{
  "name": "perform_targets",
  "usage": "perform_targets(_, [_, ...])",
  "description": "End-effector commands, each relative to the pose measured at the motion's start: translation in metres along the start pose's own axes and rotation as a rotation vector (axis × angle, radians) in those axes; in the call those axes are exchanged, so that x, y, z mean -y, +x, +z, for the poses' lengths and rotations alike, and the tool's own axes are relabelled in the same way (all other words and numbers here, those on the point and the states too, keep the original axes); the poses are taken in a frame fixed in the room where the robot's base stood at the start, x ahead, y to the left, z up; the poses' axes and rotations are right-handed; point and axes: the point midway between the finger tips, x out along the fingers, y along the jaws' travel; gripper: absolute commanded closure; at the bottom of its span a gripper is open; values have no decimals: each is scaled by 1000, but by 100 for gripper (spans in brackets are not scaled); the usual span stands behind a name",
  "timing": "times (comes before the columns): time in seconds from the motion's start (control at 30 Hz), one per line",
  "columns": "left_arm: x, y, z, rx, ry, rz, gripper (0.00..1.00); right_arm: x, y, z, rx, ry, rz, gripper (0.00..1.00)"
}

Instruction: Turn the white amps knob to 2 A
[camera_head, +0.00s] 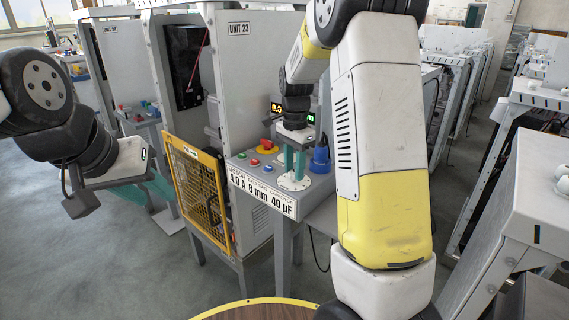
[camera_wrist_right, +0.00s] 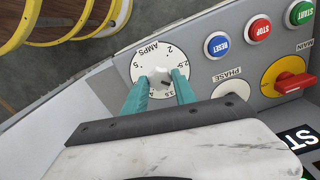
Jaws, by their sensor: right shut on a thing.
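The white amps knob (camera_wrist_right: 158,80) sits on a round white dial in the right wrist view, marked AMPS with numbers including 2, 2.5 and 5. A small dark mark shows on it, but I cannot tell exactly which number it points to. My right gripper (camera_wrist_right: 160,90) has its teal fingers on either side of the knob and is shut on it. In the head view, this gripper (camera_head: 294,163) reaches down to the white dial plate (camera_head: 293,182) on the panel. My left gripper (camera_head: 158,190) hangs at the left, away from the panel; its fingers are partly hidden.
Beside the dial are blue RESET (camera_wrist_right: 218,44), red STOP (camera_wrist_right: 258,29) and green START (camera_wrist_right: 302,13) buttons, a PHASE knob (camera_wrist_right: 231,89) and a red MAIN switch (camera_wrist_right: 290,82). A yellow mesh gate (camera_head: 196,190) stands left of the panel. A sign (camera_head: 262,192) reads 4.0 A.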

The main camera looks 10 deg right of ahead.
Motion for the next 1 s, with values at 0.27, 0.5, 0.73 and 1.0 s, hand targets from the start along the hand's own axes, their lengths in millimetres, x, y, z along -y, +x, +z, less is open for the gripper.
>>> perform_targets(0.27, [0, 0, 0, 0, 0, 0, 64, 0, -1, 0, 0, -114, -1, 100])
perform_targets(0.5, [0, 0, 0, 0, 0, 0, 64, 0, -1, 0, 0, -314, -1, 100])
perform_targets(0.73, [0, 0, 0, 0, 0, 0, 64, 0, -1, 0, -1, -534, -1, 100])
perform_targets(1.0, [0, 0, 0, 0, 0, 0, 64, 0, -1, 0, -1, -790, -2, 100])
